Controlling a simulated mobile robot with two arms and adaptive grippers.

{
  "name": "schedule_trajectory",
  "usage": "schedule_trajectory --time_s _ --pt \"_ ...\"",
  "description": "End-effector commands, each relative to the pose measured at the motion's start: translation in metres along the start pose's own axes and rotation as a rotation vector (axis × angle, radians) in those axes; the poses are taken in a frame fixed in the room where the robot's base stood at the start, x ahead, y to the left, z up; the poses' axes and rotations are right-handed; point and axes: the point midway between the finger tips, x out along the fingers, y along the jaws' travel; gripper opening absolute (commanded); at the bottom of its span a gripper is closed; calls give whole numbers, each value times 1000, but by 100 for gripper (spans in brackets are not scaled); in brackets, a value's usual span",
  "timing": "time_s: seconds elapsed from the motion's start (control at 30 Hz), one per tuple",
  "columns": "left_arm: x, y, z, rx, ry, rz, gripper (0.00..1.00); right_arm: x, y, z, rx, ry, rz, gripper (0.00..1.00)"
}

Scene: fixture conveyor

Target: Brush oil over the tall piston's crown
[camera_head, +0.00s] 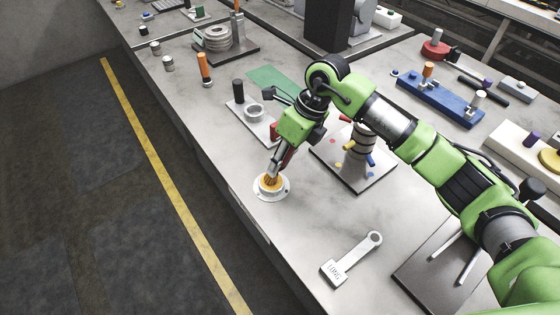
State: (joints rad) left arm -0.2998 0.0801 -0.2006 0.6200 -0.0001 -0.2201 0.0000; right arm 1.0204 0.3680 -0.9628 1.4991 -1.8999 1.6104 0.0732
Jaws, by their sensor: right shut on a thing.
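My right gripper (280,152) comes in from the right on the green arm and points down at the near left table edge. It is shut on a slim brush, whose amber bristles (271,180) are in or just over a small round silver dish (270,194). Whether the bristles touch the dish floor is hidden. A dark grey ringed cylinder (364,142), which looks like the tall piston, stands upright on a dark square plate (352,180) behind the arm. The arm hides part of it, and its crown is not clearly seen. My left gripper is not in view.
Coloured pegs surround the cylinder. A silver rod marked LONG (350,260) lies in front on the table. A light plate (246,122) with a black post and a ring is behind the gripper. A blue block (440,101) sits at right. Bare table lies between dish and rod.

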Motion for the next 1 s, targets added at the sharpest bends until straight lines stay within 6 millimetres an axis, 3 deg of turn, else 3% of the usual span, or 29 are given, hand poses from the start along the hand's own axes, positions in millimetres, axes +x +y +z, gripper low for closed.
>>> schedule_trajectory --time_s 0.17,1.0 --pt "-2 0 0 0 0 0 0 -1 1 -1 1 6 1 3" --pt "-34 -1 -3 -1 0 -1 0 -64 16 16 -1 1 0 3"
